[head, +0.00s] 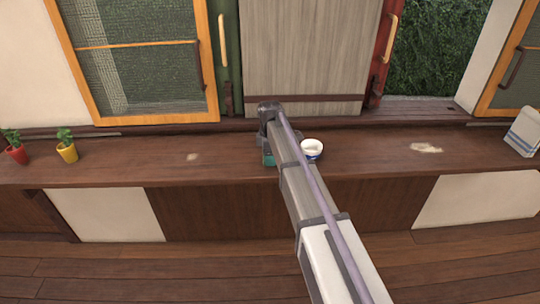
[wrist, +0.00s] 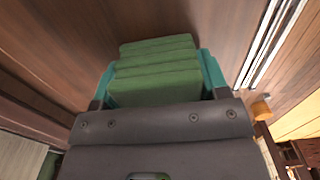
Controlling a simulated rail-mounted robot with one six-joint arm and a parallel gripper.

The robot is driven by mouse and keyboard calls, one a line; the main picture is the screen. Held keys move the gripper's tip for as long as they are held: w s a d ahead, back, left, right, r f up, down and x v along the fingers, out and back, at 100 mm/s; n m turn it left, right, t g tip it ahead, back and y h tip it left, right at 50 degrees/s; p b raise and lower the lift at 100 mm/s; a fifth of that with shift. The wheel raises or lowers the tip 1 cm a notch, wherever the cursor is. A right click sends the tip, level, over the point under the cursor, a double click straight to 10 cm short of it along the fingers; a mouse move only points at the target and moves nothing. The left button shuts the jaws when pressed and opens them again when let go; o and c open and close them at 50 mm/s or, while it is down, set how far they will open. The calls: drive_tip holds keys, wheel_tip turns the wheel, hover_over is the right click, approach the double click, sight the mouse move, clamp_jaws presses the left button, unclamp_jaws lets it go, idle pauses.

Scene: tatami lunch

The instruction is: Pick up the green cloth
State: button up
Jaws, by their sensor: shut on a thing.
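The green cloth (wrist: 155,68) is a folded, layered block in the middle of the wrist view. The teal fingers of my gripper (wrist: 158,80) stand on its left and right sides and are shut on it. Dark brown wood shows beyond the cloth. In the head view, my gripper (head: 268,158) is a small teal patch at the long wooden ledge, left of the white bowl. My arm hides most of the gripper there, and I cannot make out the cloth in that view. Whether the cloth still touches the wood is unclear.
Red (head: 17,155) and yellow (head: 67,152) plant pots stand far left. A white object (head: 523,132) stands far right.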

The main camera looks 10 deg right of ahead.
drive_tip(key=shift+c, duration=1.2)
wheel_tip(320, 180, up, 10)
drive_tip(key=p, duration=1)
drive_tip(key=shift+r, duration=0.15)
